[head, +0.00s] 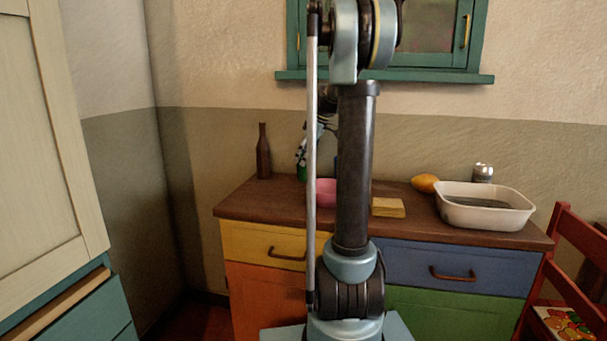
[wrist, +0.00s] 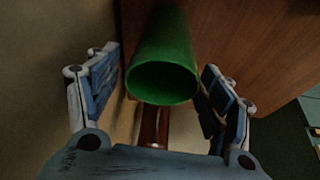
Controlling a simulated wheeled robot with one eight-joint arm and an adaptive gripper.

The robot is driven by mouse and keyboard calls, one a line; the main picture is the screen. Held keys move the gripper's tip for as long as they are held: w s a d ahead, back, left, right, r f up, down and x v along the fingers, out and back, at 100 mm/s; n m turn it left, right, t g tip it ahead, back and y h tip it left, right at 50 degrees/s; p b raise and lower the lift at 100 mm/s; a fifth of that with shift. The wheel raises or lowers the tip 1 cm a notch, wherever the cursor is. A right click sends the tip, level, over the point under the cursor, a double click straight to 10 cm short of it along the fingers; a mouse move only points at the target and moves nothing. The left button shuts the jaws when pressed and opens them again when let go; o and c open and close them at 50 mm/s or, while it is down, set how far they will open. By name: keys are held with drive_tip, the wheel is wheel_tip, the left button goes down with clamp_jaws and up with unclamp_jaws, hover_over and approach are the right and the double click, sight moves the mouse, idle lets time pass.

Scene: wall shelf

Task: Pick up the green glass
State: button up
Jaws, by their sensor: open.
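The green glass (wrist: 165,42) is in the wrist view, its open rim facing the camera. It stands between the two spread fingers of my gripper (wrist: 160,76). My gripper is open, with a visible gap on each side of the glass, wider at the left finger's base. In the head view a small green part of the glass (head: 301,173) shows at the back of the counter, below my gripper (head: 301,152); most of it is hidden by my arm.
A brown bottle (head: 263,152) stands left of the glass on the wooden counter (head: 262,199). A pink bowl (head: 326,192), a yellow sponge-like block (head: 388,207), a yellow fruit (head: 425,183), a metal can (head: 482,173) and a white basin (head: 486,216) lie to the right. A wall is behind.

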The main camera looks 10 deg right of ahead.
drive_tip(key=shift+x, duration=2.3)
drive_tip(key=shift+d, duration=0.1)
drive_tip(key=c, duration=1.2)
